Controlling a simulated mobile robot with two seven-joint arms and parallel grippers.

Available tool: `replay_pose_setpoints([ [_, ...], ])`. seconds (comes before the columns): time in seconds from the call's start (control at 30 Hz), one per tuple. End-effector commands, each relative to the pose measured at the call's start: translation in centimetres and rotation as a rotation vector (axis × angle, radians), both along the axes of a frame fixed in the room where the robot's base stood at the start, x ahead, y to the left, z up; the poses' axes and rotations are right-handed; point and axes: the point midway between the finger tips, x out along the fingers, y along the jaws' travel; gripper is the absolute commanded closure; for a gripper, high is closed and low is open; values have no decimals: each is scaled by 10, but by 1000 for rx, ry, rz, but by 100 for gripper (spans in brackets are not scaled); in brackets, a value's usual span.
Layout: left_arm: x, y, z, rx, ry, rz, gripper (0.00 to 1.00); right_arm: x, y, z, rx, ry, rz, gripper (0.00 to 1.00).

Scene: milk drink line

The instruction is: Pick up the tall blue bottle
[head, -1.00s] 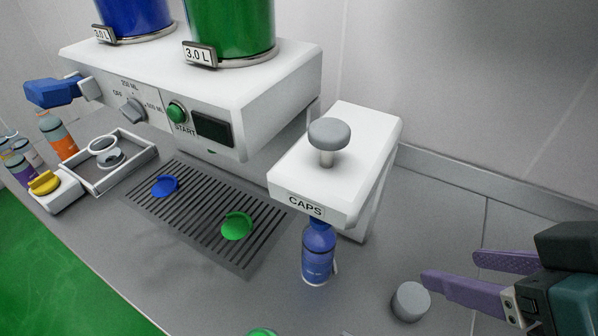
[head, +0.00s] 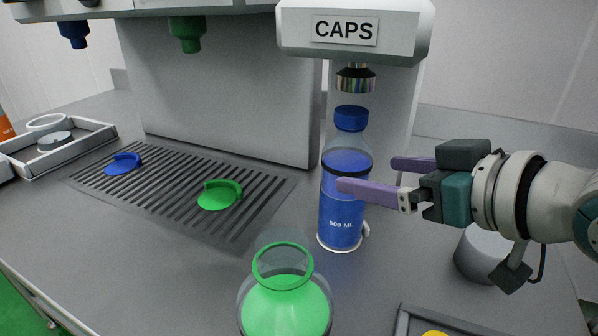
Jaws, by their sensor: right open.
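The tall blue bottle (head: 342,215) stands upright under the caps dispenser (head: 400,35). It has a blue cap, blue liquid, a dark band and a "500 ML" mark. My right gripper (head: 365,174) comes in from the right at the bottle's upper body, with its purple fingers open. The nearer finger overlaps the front of the bottle in the picture. The farther finger's tip shows just right of the bottle. I cannot tell whether either finger touches it. My left gripper is not in view.
A clear open-necked vessel with green liquid (head: 285,305) stands in front. A grey cylinder (head: 480,255) is under my right arm. A tray edge (head: 402,322) shows at bottom right. The drip grate (head: 170,195) at left holds blue (head: 123,164) and green (head: 219,195) pieces.

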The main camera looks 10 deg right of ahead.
Motion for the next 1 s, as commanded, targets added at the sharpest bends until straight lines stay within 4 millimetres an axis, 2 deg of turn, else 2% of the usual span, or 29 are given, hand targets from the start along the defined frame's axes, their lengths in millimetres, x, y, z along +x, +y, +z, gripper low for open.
replay_pose_setpoints([
  [0.1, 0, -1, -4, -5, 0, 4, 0, 16, 6, -7, 2, -2, 0, 0],
  [0.33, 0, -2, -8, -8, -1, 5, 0, 32, 12, -15, 1, 0, 0, 0],
  [0.6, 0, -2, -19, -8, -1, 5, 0, 64, 22, -31, 0, 0, 0, 0],
  [0.93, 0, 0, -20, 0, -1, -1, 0, 70, 25, -32, -1, 1, 1, 0],
  [1.0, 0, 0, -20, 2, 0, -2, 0, 70, 24, -32, -1, 1, 1, 7],
])
